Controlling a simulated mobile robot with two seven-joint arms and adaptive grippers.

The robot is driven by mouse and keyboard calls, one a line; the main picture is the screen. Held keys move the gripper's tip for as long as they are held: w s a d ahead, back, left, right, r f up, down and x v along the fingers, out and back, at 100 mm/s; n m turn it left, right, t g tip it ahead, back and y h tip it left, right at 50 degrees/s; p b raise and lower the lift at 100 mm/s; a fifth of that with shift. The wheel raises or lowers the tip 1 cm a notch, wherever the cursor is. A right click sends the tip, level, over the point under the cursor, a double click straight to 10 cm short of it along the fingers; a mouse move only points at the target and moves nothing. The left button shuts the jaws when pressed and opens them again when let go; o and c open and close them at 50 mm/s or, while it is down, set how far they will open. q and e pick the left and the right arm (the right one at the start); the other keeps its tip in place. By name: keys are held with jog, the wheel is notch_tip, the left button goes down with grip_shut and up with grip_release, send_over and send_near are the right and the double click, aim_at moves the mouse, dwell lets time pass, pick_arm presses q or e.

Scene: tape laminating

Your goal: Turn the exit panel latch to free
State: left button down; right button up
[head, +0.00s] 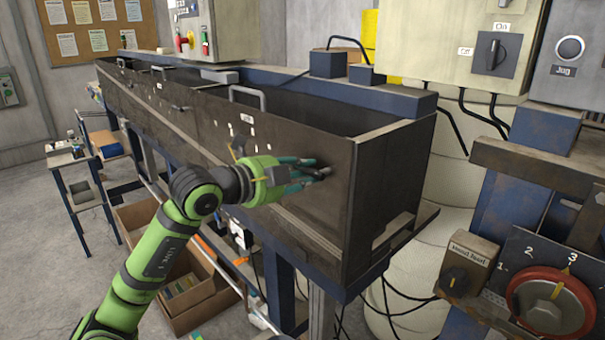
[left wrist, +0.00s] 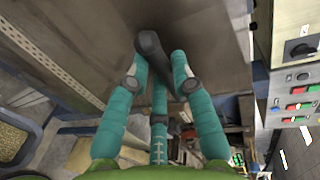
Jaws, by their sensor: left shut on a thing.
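The dark exit panel (head: 328,225) is the long front side of the trough-like machine in the head view. It also fills the upper part of the left wrist view (left wrist: 90,40). The latch (left wrist: 150,44) is a dark, rounded handle on the panel. In the head view the latch (head: 323,172) is mostly hidden by my fingers. My left gripper (head: 306,175), with teal fingers on a green arm, is shut on the latch near the panel's right end. In the left wrist view its fingers surround the handle. My right gripper is not in view.
A grey handle (head: 247,96) stands on the machine's top edge. At right are a control box with an Off/On switch (head: 492,54) and a red dial (head: 550,303). Cardboard boxes (head: 165,270) lie below the machine, and a small side table (head: 68,158) stands at left.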

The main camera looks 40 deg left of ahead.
aim_at(325, 155)
pick_arm(q)
jog(key=shift+r+m+y+b, duration=0.15)
jog(key=shift+m+y+b, duration=0.15)
jog(key=shift+m+b, duration=0.65)
jog(key=m+b, duration=0.3)
jog(key=d+r+m+y+b, duration=0.1)
jog(key=m+b, duration=0.2)
jog(key=r+m+t+y+b, duration=0.1)
jog(key=m+b, duration=0.2)
jog(key=b, duration=0.1)
jog(key=shift+d+r, duration=0.1)
jog(key=shift+d, duration=0.1)
jog(key=shift+s+d+r+m+t+y+b, duration=0.1)
jog(key=shift+d+m+t+b, duration=0.1)
jog(key=shift+m+b, duration=0.4)
jog(key=shift+w+d+r+m+t+y+b, duration=0.1)
jog(key=shift+d+m+t+b, duration=0.15)
jog(key=shift+m, duration=0.65)
jog(key=shift+s+d+r+m+t+y+b, duration=0.1)
jog(key=shift+d+m+t+b, duration=0.1)
jog(key=shift+m+b, duration=0.4)
jog(key=shift+m, duration=0.25)
jog(key=c, duration=1)
grip_release()
jog(key=shift+c, duration=0.2)
jog(key=shift+s, duration=0.1)
jog(key=s, duration=0.7)
jog(key=shift+s+d, duration=0.15)
jog(key=shift+d, duration=0.3)
